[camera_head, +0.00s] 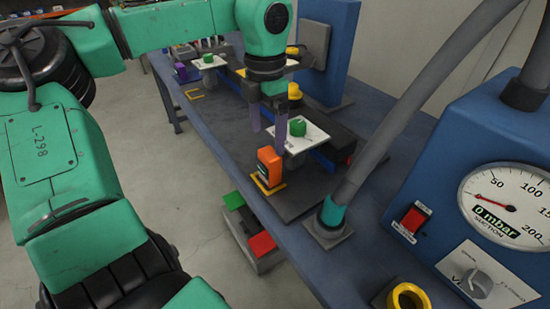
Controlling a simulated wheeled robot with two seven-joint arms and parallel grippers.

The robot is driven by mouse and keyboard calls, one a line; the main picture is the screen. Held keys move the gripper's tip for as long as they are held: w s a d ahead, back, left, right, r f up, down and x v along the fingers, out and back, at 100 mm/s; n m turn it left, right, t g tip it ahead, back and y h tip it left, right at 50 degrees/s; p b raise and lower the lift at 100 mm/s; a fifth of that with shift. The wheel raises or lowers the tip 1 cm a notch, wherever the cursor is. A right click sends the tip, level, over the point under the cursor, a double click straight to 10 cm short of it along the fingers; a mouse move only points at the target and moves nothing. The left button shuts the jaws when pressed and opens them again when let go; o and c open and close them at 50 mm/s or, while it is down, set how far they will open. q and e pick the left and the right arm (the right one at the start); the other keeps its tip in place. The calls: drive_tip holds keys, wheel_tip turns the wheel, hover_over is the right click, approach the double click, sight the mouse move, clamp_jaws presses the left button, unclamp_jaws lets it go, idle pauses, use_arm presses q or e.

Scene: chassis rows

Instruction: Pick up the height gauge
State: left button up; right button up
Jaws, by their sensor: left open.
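A smaller purple device (180,72) stands farther back by another yellow outline. My right gripper is not in view.
A blue suction unit (455,180) with a dial and a grey hose (388,130) fills the right. Red and green pieces (261,243) sit low beside the bench. The dark mat (222,128) has bare room at left.

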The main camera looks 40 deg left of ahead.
sight(269, 153)
use_arm(q)
wheel_tip(269, 153, down, 7)
drive_tip(key=shift+w+d+f, duration=0.1)
drive_tip(key=shift+w+f, duration=0.05)
clamp_jaws()
